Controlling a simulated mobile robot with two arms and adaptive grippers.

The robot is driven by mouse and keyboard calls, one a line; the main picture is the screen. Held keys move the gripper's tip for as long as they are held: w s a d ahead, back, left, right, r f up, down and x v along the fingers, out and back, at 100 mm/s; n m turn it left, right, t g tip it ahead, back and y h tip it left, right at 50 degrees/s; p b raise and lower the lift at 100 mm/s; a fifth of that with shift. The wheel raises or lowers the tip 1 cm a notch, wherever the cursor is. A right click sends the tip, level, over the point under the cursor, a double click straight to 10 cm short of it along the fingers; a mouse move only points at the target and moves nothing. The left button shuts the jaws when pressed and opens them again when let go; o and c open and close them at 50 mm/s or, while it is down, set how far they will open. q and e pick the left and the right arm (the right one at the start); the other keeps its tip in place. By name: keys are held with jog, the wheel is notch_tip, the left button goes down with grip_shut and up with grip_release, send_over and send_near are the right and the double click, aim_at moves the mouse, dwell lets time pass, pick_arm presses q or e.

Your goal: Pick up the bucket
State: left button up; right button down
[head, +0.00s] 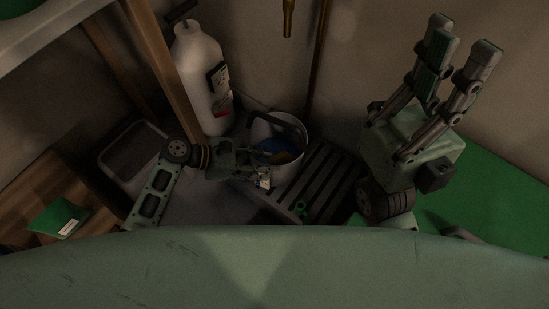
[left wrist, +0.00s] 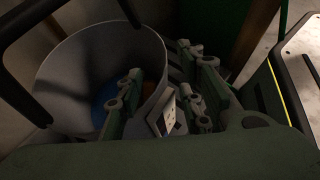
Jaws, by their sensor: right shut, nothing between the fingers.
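The pale bucket (head: 289,172) stands upright on the floor by the back wall, with a dark handle (head: 283,122) and something blue and orange inside. It also shows in the left wrist view (left wrist: 75,65). My left gripper (head: 262,165) is at the bucket's near left side. In the left wrist view its fingers (left wrist: 165,68) are apart, one over the bucket's inside and one outside, with the wall between them. I cannot tell whether they touch it. My right gripper (head: 461,40) is raised at the right, pointing up, empty and away from the bucket.
A white gas cylinder (head: 200,75) stands behind and left of the bucket. A dark slatted pallet (head: 325,175) lies to its right. A grey bin (head: 120,150) and a wooden shelf with a green packet (head: 58,217) are at the left. A green surface (head: 500,205) is at the right.

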pick_arm(q)
jog(key=shift+d, duration=0.1)
jog(key=shift+d+f, duration=0.15)
jog(key=shift+f, duration=0.05)
jog(key=b+x, duration=0.3)
jog(key=x, duration=0.1)
jog(key=shift+w+d+f, duration=0.1)
jog(key=shift+f, duration=0.2)
jog(key=shift+d+b, duration=0.25)
jog(key=shift+b, duration=0.05)
jog(key=c, duration=0.7)
jog(key=shift+w, duration=0.1)
grip_shut()
jog(key=shift+a, duration=0.1)
